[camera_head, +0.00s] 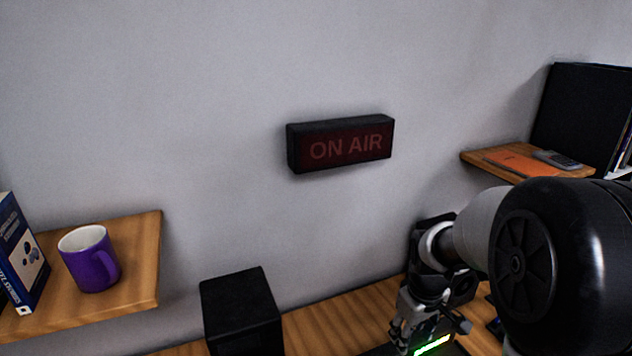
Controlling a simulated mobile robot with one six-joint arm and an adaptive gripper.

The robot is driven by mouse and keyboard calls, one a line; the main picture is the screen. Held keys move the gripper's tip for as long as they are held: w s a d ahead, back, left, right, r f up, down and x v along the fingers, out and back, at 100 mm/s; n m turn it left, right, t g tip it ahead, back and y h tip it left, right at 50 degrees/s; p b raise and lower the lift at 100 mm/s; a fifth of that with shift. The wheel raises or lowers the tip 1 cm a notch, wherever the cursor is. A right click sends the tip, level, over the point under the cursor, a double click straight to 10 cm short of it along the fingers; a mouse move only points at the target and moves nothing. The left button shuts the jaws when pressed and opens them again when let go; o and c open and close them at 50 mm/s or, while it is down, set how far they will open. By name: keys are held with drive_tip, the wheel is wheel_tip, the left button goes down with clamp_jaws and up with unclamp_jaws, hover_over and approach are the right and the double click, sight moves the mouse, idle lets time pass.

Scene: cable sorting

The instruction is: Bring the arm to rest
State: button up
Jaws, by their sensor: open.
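My gripper (431,327) is at the lower right, pointing down over the wooden desk (335,314). Its jaws are open, and I see nothing held between them. Part of the gripper is cut off by the bottom edge of the picture. My arm's large black joint and grey link fill the right side and hide part of the desk behind them. A bright green lit strip (433,346) shows right by the fingers; I cannot tell what it belongs to.
A black box (240,310) stands on the desk left of my gripper. A left shelf (145,262) holds a purple mug (92,262) and a blue book (22,252). A right shelf (478,158) is close above my arm. An unlit "ON AIR" sign (340,143) hangs on the wall.

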drive_tip(key=s+a+r+m+t, duration=0.1)
drive_tip(key=s+a+r+m, duration=0.15)
drive_tip(key=s+r, duration=0.55)
drive_tip(key=s+a+r+m+t, duration=0.1)
drive_tip(key=s+a+r, duration=0.1)
drive_tip(key=s, duration=0.5)
drive_tip(key=s+a+r+m+t, duration=0.1)
drive_tip(key=s+r, duration=0.3)
drive_tip(key=s, duration=0.4)
drive_tip(key=shift+a+r+y, duration=0.3)
drive_tip(key=shift+a+r, duration=0.1)
drive_tip(key=shift+a, duration=0.15)
